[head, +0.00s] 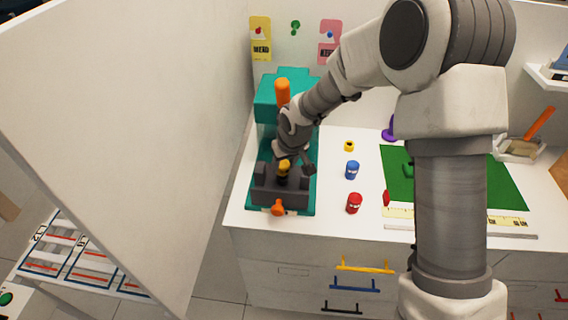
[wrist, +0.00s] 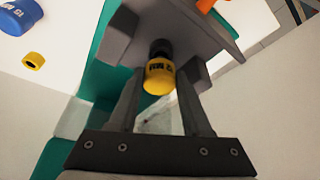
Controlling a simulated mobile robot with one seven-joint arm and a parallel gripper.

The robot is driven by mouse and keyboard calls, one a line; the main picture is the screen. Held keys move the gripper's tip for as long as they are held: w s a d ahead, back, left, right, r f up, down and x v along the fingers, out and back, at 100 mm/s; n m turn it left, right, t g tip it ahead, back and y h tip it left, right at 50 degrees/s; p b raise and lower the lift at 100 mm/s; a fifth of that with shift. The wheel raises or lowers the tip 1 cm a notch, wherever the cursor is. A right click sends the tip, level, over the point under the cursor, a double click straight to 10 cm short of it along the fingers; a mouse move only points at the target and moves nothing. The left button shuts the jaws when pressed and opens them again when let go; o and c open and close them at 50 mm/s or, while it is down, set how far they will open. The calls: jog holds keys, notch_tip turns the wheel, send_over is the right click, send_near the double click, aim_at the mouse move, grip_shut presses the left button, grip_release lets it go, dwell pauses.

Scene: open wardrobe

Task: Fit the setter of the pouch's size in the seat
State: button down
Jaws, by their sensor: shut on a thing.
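My gripper (head: 286,167) is shut on the yellow setter (head: 284,166), a short cylinder with a black end. The setter also shows between the fingertips in the wrist view (wrist: 160,77). It is at the dark grey seat block (head: 266,190) on the front of the teal press (head: 285,95); its black end points toward the block. I cannot tell whether it is fully down in the seat. A blue setter (head: 352,169) and a red setter (head: 354,203) stand on the white worktop, right of the press. I cannot make out the pouch for certain.
A small yellow ring (head: 349,146) lies behind the blue setter. A green mat (head: 480,180) with a small green piece lies to the right, with a yellow ruler (head: 500,220) before it. The tall white wardrobe panel (head: 130,110) stands close left of the press.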

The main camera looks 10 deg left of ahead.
jog(key=shift+f+b, duration=1.1)
jog(key=shift+f, duration=0.15)
jog(key=shift+c, duration=1.4)
grip_release()
jog(key=p+v, duration=0.1)
jog(key=v, duration=1.6)
jog(key=shift+r, duration=0.3)
jog(key=s+d+r+m+t+h, duration=0.1)
jog(key=s+d+r+m, duration=0.1)
jog(key=s+d+r, duration=0.4)
jog(key=s+d+r+m+h, duration=0.15)
jog(key=s+d, duration=0.25)
jog(key=d, duration=0.4)
jog(key=s+d+r+m+t, duration=0.1)
jog(key=s+d+r+m, duration=0.1)
jog(key=s+d, duration=0.5)
jog(key=s+m, duration=0.1)
jog(key=s, duration=0.3)
